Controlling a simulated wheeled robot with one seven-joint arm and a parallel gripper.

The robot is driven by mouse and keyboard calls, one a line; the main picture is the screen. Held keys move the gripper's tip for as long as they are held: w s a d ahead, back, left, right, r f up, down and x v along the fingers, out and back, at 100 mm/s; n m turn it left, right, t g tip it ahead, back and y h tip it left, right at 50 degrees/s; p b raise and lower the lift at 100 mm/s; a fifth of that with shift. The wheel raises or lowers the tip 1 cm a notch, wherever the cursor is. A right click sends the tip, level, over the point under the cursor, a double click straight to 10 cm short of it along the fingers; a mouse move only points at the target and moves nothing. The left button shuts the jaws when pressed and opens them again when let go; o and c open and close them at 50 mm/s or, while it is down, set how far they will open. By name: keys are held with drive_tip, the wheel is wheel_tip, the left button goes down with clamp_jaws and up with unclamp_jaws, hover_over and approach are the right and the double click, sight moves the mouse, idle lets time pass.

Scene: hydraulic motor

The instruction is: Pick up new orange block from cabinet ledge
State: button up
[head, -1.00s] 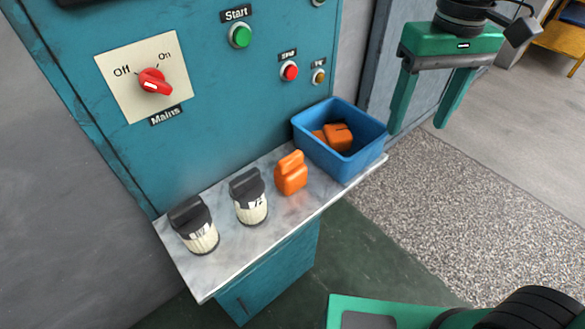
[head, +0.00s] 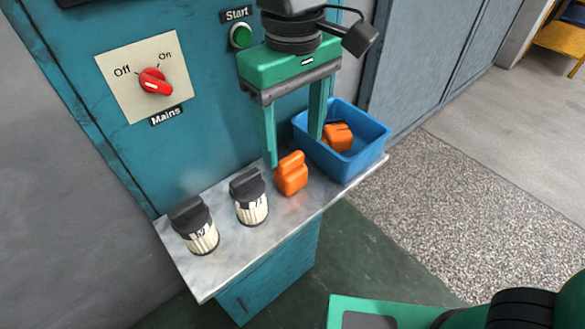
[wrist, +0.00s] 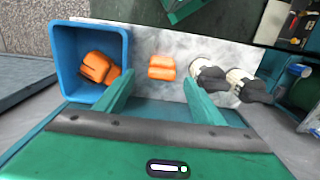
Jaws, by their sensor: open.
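The orange block (head: 291,173) stands on the cabinet ledge (head: 225,260), between the blue bin and a black-topped fuse. My gripper (head: 294,152) is open and empty, pointing down above the ledge with its fingers apart. In the head view its fingertips appear just behind and above the block. In the wrist view the block (wrist: 162,67) lies ahead of the gap between the fingers (wrist: 162,85), apart from both. Nothing hides the block in either view.
A blue bin (head: 365,160) right of the block holds orange pieces (head: 338,137), close to my right finger. Two black-and-cream fuses (head: 250,205) (head: 197,232) stand on the ledge to the left. The teal cabinet front with the red Mains switch (head: 154,82) rises behind.

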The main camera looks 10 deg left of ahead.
sight(291, 156)
drive_tip(key=shift+a+f, duration=0.15)
drive_tip(key=shift+f, duration=2.7)
drive_tip(key=shift+c, duration=0.5)
drive_tip(key=c, duration=1.1)
